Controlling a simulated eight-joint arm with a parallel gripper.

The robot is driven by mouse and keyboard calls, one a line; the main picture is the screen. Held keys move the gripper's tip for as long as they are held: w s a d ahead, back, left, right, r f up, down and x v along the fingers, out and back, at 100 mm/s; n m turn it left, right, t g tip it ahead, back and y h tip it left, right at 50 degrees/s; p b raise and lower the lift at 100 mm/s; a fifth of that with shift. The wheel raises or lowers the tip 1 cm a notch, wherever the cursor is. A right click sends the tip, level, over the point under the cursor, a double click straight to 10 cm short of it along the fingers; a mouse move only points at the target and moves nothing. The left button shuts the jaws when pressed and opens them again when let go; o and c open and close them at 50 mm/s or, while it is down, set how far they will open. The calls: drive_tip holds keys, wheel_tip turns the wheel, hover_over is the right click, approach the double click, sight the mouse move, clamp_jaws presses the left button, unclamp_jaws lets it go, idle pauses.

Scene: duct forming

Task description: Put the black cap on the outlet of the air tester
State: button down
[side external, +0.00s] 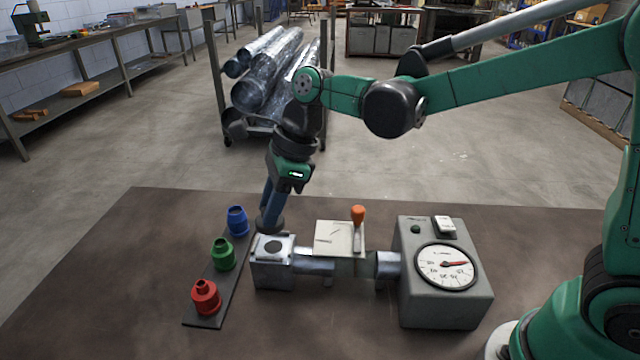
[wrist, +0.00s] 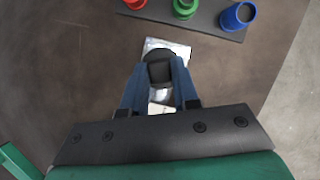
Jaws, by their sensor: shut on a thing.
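The air tester (side external: 445,300) is a grey box with a dial gauge, standing on the table. My gripper (side external: 268,212) points down just behind and above this end box. In the wrist view my gripper (wrist: 160,80) is shut on the black cap (wrist: 160,72), which overlaps the end box (wrist: 178,48) below. Its lower edge shows in the side view; I cannot tell whether it touches the box.
A dark strip (side external: 203,318) left of the end box carries a red fitting (side external: 206,298), a green fitting (side external: 223,255) and a blue fitting (side external: 237,220). An orange-knobbed lever (side external: 358,215) rises from the duct's middle. The table front (side external: 110,300) is clear on the left.

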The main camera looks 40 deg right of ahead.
drive_tip(key=shift+f, duration=2.1)
drive_tip(key=shift+f, duration=0.1)
drive_tip(key=c, duration=0.7)
unclamp_jaws()
drive_tip(key=shift+o, duration=0.2)
drive_tip(key=v, duration=1.1)
drive_tip(key=s+d+f+n+t+h, duration=0.2)
drive_tip(key=s+d+n, duration=0.2)
drive_tip(key=n, duration=0.7)
drive_tip(key=s+d+f+n+t+h, duration=0.2)
drive_tip(key=s+d+n+t, duration=0.1)
drive_tip(key=n, duration=0.8)
drive_tip(key=shift+s+d, duration=0.6)
drive_tip(key=shift+d, duration=0.3)
